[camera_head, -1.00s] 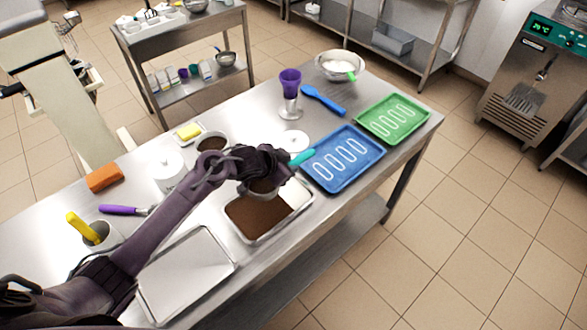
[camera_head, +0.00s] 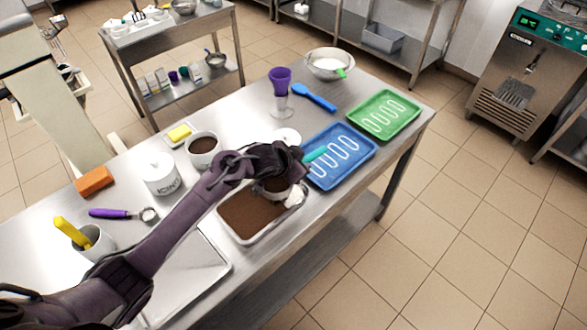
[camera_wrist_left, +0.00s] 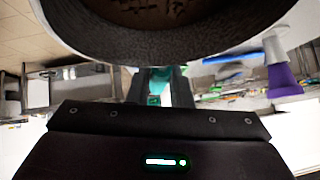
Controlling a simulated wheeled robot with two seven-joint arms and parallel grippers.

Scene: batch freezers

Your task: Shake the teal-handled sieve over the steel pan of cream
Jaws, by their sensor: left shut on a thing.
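The teal-handled sieve is held by my left gripper (camera_head: 292,160), which is shut on its teal handle (camera_head: 315,154). The sieve's bowl (camera_head: 272,188) hangs just above the steel pan (camera_head: 229,232), partly hidden by my gripper. The pan's surface is largely covered in brown powder (camera_head: 250,217), with a pale patch at its right corner near the bowl. In the left wrist view the sieve's bowl (camera_wrist_left: 170,45) fills the top, with brown inside, and the teal handle (camera_wrist_left: 158,82) runs down between the fingers. My right gripper is not in view.
An empty steel tray (camera_head: 190,275) lies left of the pan. Blue (camera_head: 365,151) and green (camera_head: 412,107) trays lie to the right. A brown-filled bowl (camera_head: 203,150), white icing jar (camera_head: 162,178) and purple cup (camera_head: 280,83) stand behind. The table's front edge is close to the pan.

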